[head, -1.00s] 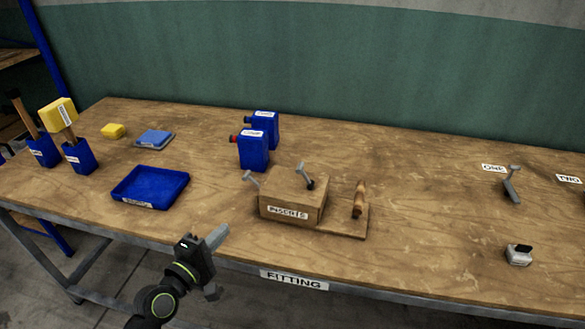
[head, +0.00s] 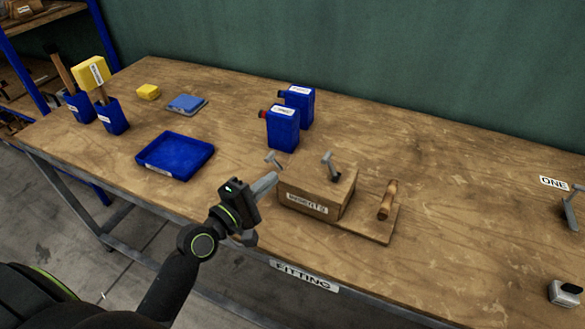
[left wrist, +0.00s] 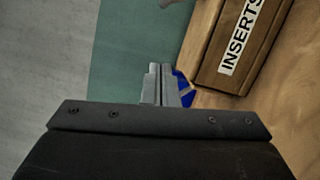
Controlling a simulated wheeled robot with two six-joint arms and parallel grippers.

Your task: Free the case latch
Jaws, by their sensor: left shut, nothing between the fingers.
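The wooden case labelled INSERTS (head: 308,201) sits near the front edge of the bench. A grey metal lever (head: 332,166) stands up on its top, and another grey lever (head: 274,160) shows at its left end. I cannot tell from the frames which one is the case latch. My left gripper (head: 270,182) is shut and empty, just left of the case in the head view, its fingers pointing towards it. In the left wrist view the shut fingers (left wrist: 159,75) show beside the case (left wrist: 236,45). My right gripper is not in view.
A board with a wooden handle (head: 387,200) lies right of the case. Blue bottles (head: 283,128) stand behind it. A blue tray (head: 174,155) lies to the left. Grey metal pieces (head: 567,293) are at the far right. The bench between is clear.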

